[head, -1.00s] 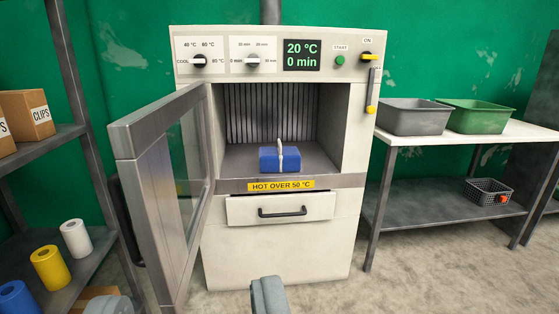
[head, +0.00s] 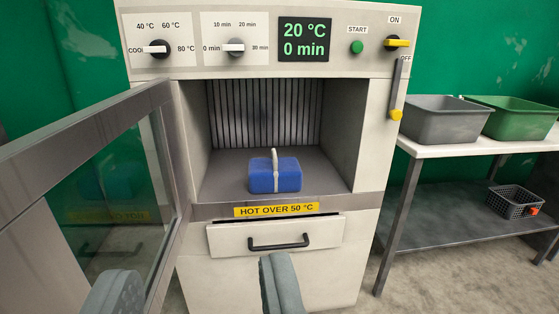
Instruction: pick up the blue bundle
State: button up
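The blue bundle (head: 262,178) sits on the floor of the open dryer chamber (head: 222,184), near its front. It is a blue block with a pale band around its middle that stands up as a loop on top. My gripper (head: 200,275) is at the bottom of the head view, with two grey fingers wide apart and nothing visible between them. It is in front of the dryer, lower in the picture than the bundle and apart from it.
The dryer door (head: 85,165) stands open at the left, close to my left finger. The drawer (head: 275,236) under the chamber is shut. The display (head: 304,39) reads 20 °C and 0 min. A table (head: 480,147) with grey (head: 445,122) and green bins (head: 510,118) stands at right.

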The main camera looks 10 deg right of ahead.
aim_at(275, 175)
jog(key=i+l, duration=0.15)
jog(key=i, duration=0.45)
jog(key=i+l, duration=0.2)
jog(key=i, duration=0.4)
jog(key=i+l+z, duration=0.1)
jog(key=i, duration=0.5)
jog(key=k, duration=1.05)
